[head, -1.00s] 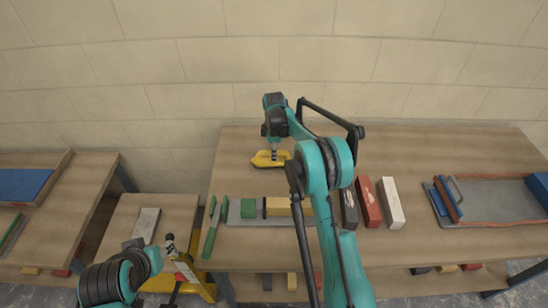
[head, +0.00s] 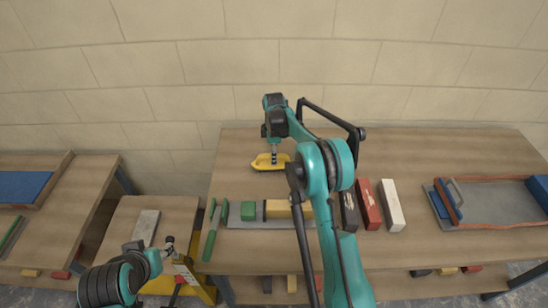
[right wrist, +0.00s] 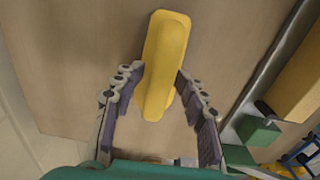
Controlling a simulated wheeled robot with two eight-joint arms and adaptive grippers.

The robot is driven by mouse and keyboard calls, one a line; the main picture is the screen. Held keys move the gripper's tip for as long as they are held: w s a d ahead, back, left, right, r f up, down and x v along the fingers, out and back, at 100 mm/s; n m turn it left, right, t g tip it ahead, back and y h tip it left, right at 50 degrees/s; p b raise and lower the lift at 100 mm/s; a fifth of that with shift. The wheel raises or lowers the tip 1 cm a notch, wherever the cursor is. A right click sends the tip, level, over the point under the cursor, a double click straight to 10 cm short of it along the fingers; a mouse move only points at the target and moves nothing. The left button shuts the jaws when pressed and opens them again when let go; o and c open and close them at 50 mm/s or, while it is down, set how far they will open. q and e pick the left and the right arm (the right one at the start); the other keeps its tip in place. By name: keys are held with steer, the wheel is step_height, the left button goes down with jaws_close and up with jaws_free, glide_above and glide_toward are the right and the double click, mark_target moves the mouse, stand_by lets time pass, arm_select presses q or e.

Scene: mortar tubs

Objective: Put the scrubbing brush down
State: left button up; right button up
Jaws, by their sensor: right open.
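The yellow scrubbing brush (head: 261,164) lies on the wooden table (head: 400,146), toward its back left. In the right wrist view the brush (right wrist: 168,45) points away from me, its near end between my fingers. My right gripper (head: 274,158) is over the brush. In the right wrist view the right gripper (right wrist: 154,76) is open, with gaps between its purple-grey finger pads and the brush. My left gripper (head: 168,244) is low at the left, by a small side table; its finger state is too small to tell.
A green block (head: 248,211) and a yellow block (head: 277,209) sit on a grey strip in front of the brush. Red (head: 368,205) and white (head: 392,205) bars and a grey tray (head: 495,199) are further right. Table around the brush is clear.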

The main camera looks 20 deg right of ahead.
step_height(320, 180, up, 11)
steer(key=p, duration=0.2)
steer(key=s+a+r+m+t, duration=0.3)
steer(key=s+r+m, duration=0.4)
steer(key=s+r, duration=0.8)
steer(key=s+f+m+t, duration=0.2)
steer(key=s+f+m, duration=0.1)
steer(key=s, duration=0.8)
steer(key=s+a+f+m+t, duration=0.1)
steer(key=s+f+m, duration=0.3)
steer(key=s, duration=0.6)
steer(key=shift+s+a+f+m+t, duration=0.15)
steer(key=shift+s+f+m+t, duration=0.1)
steer(key=shift+s+m+t, duration=0.25)
steer(key=shift+w, duration=0.15)
step_height(320, 180, down, 2)
steer(key=shift+f+b, duration=0.2)
steer(key=shift+b, duration=0.8)
